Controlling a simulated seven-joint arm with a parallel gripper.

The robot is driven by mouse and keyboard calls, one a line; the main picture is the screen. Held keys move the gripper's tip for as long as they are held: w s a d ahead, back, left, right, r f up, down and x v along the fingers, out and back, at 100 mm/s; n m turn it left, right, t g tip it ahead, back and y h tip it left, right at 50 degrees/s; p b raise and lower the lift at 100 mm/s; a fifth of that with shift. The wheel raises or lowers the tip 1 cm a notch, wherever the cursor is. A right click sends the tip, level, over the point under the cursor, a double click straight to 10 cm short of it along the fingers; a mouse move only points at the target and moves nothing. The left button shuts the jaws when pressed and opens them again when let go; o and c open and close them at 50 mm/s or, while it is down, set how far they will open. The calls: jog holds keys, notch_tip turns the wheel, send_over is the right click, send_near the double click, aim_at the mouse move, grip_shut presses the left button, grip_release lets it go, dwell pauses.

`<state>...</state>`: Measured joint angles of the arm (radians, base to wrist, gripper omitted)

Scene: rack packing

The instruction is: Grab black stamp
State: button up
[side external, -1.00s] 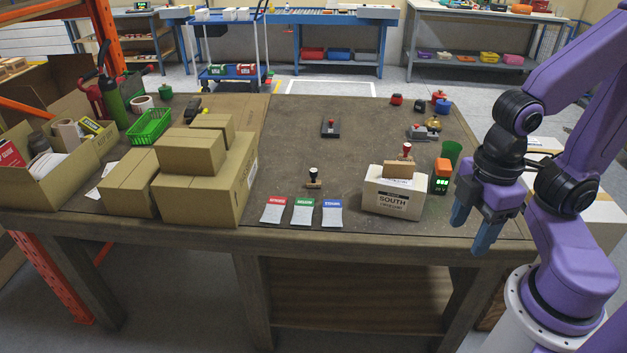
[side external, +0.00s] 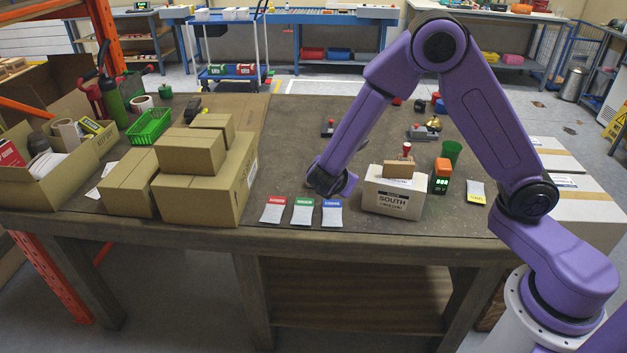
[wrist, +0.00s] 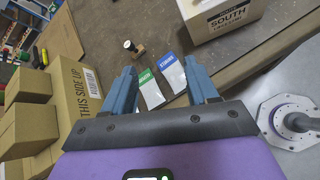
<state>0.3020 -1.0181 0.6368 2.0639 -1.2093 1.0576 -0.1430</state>
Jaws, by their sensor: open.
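The black stamp (wrist: 130,46), with a dark round knob and a wooden base, stands on the table in the wrist view, up and left of my fingertips. In the side view it is hidden behind my arm. My gripper (wrist: 160,66) is open and empty, its blue fingers apart, pointing down at the table with the green card (wrist: 150,92) and the blue card (wrist: 172,72) showing between them. It is not touching the stamp. In the side view my fingers are hidden behind my wrist. A red-handled stamp (side external: 406,150) shows behind the SOUTH box.
The SOUTH box (side external: 393,197) stands right of my wrist. Stacked cartons (side external: 205,175) stand to the left. Red (side external: 273,210), green and blue cards lie at the front edge. The table's middle is mostly clear.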

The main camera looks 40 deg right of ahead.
jog(key=w+f+n+t, duration=0.1)
jog(key=w+f+n, duration=0.1)
jog(key=w+f, duration=0.1)
jog(key=w+f+n+t, duration=0.1)
jog(key=w+f+n, duration=0.1)
jog(key=w+f, duration=0.1)
jog(key=w+f+n+t, duration=0.1)
jog(key=w+f+n, duration=0.1)
jog(key=w+f, duration=0.1)
jog(key=shift+w+a+f+n+t, duration=0.1)
jog(key=shift+w+f+n+t, duration=0.2)
jog(key=shift+w+t, duration=0.1)
jog(key=x, duration=1.1)
jog(key=shift+s, duration=0.1)
jog(key=shift+d+r+x, duration=0.15)
jog(key=shift+x, duration=1.4)
jog(key=shift+d+r+x, duration=0.15)
jog(key=shift+x, duration=1.45)
jog(key=shift+s, duration=0.1)
jog(key=c, duration=1.1)
